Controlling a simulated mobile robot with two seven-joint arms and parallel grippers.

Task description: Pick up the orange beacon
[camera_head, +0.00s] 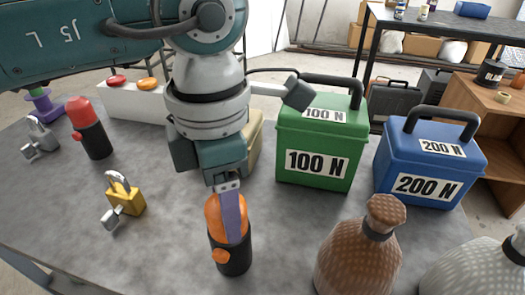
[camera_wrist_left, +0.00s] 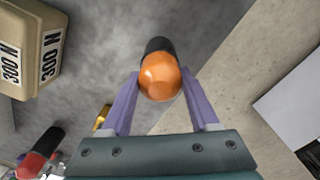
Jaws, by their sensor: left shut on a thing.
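The orange beacon (camera_head: 211,212) has an orange dome on a black base and stands upright near the front middle of the grey table. My left gripper (camera_head: 232,228) comes down from above and is shut on the beacon's orange part. A purple finger covers part of the dome. In the left wrist view the orange dome (camera_wrist_left: 160,78) sits between the two purple fingertips (camera_wrist_left: 160,72). I cannot tell whether the base touches the table. My right gripper is not in view.
A red beacon (camera_head: 93,138) and a brass padlock (camera_head: 126,199) stand to the left. A green 100 N box (camera_head: 318,155) and a blue 200 N box (camera_head: 425,160) stand behind right. A brown sack (camera_head: 358,255) is close on the right. Bare table (camera_head: 165,240) lies left.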

